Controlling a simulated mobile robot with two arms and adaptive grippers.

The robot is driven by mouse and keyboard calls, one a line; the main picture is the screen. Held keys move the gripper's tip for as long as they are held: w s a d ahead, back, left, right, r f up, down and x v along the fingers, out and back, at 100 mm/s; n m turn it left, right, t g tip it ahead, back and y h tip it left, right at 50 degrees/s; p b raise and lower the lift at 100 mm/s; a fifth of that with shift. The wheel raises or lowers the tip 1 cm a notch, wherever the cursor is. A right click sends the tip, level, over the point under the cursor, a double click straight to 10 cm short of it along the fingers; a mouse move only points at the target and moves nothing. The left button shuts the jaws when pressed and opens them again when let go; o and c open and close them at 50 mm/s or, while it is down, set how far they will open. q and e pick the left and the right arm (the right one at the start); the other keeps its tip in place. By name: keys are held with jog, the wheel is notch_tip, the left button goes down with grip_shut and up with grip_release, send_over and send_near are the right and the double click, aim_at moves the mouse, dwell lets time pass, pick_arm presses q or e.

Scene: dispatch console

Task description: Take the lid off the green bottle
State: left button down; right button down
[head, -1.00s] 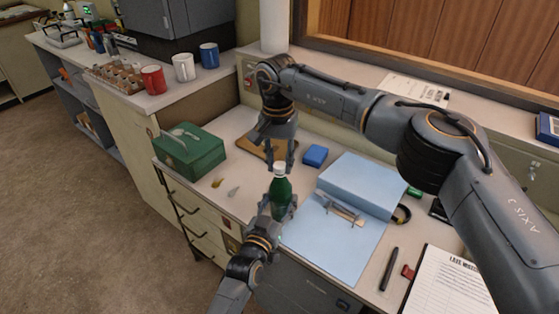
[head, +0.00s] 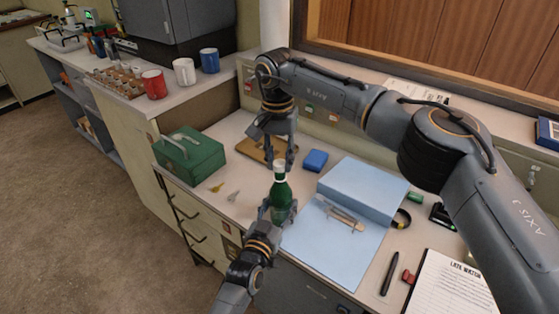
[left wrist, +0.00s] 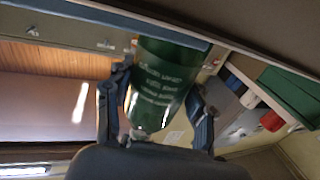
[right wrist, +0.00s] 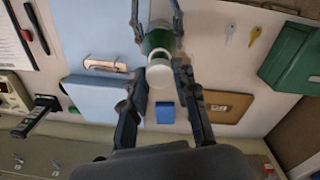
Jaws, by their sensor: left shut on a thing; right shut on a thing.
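The green bottle (head: 281,202) stands upright at the desk's front edge, with a white lid (head: 279,169) at its top. My left gripper (head: 278,212) is shut on the bottle's lower body from the front. In the left wrist view the bottle (left wrist: 160,85), with pale lettering, sits between the fingers. My right gripper (head: 280,158) points down from above and is shut on the lid. In the right wrist view the white lid (right wrist: 160,74) is between the fingers, with the green body beyond it. I cannot tell whether lid and neck still touch.
A green cash box (head: 190,157) stands to the left, with keys (head: 233,196) near it. A pale blue box (head: 362,188) and mat (head: 325,255) are to the right.

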aim_at(280, 163)
jog(key=shift+r, duration=2.05)
pick_arm(q)
jog(key=shift+c, duration=2)
grip_release()
jog(key=v, duration=1.2)
